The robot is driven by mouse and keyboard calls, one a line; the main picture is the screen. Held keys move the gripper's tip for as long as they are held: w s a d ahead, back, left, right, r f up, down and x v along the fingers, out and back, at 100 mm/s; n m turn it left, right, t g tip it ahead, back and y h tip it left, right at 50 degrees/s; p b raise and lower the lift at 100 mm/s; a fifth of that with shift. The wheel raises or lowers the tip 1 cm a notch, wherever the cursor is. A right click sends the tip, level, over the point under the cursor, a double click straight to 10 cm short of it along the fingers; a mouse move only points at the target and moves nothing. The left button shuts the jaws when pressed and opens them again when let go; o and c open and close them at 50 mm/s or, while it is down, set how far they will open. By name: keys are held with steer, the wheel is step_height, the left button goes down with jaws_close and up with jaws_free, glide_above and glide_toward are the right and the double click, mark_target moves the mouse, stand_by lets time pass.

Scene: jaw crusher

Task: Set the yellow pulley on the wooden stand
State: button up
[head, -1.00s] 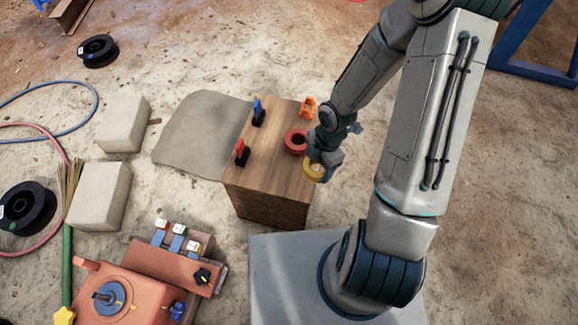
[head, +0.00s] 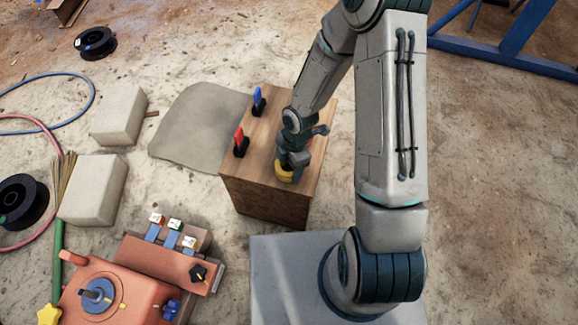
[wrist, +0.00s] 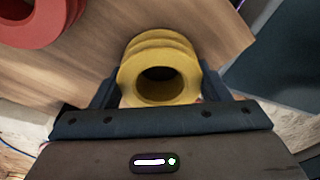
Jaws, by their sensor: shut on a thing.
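The yellow pulley (head: 284,171) is a grooved ring with a round hole. It shows large in the wrist view (wrist: 160,62), between the two fingers of my gripper (wrist: 160,92). My gripper (head: 292,168) is shut on it, over the near part of the wooden stand (head: 262,186). In the wrist view the stand's wood top (wrist: 90,65) lies behind the pulley. I cannot tell whether the pulley touches it. My gripper and arm hide part of the stand's top in the head view.
An orange machine (head: 130,285) is at lower left. Pale blocks (head: 93,190) lie left.

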steer(key=shift+f, duration=0.2)
steer(key=o, duration=1.5)
